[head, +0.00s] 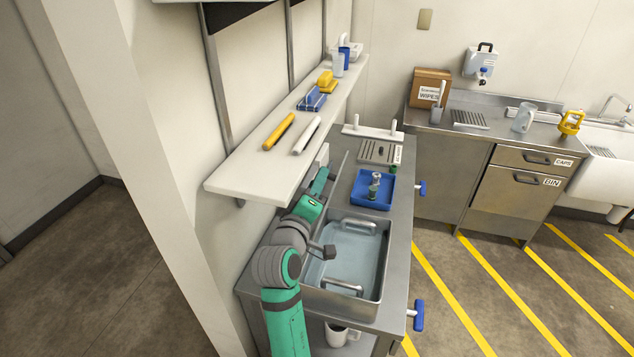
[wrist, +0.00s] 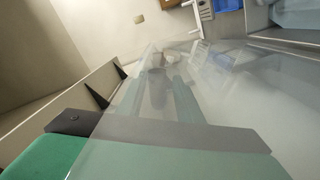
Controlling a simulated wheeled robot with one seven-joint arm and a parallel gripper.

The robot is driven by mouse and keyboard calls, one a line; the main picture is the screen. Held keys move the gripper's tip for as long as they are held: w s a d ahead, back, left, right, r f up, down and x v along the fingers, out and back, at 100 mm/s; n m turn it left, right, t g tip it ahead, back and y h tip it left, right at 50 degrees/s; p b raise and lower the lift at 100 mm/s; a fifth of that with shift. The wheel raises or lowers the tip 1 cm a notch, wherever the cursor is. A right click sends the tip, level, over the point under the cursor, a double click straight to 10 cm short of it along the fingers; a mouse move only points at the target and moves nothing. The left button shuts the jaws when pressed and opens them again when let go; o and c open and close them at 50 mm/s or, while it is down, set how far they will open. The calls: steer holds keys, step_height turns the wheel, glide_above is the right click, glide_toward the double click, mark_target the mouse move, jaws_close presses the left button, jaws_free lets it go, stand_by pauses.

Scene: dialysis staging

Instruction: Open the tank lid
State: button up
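The steel tank (head: 378,285) is set in the counter in the head view, with pale blue-grey liquid and two metal handles visible inside its rim. A corner of it shows in the wrist view (wrist: 262,37). A thin upright strip (head: 342,172) behind the tank looks like the lid seen edge-on, raised. A large clear pane, likely this lid (wrist: 240,105), fills much of the wrist view. My gripper (head: 327,177) is at the wall side of the tank, close to that strip. Its fingertips are not clear, so I cannot tell whether it is open or touching the lid.
A white wall shelf (head: 240,180) with brushes and bottles overhangs my arm. A blue tray (head: 385,203) with a fitting in it stands behind the tank. Blue handles (head: 419,316) stick out from the counter's right side. The striped floor to the right is clear.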

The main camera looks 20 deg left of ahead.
steer(key=s, duration=1)
steer(key=shift+s, duration=0.15)
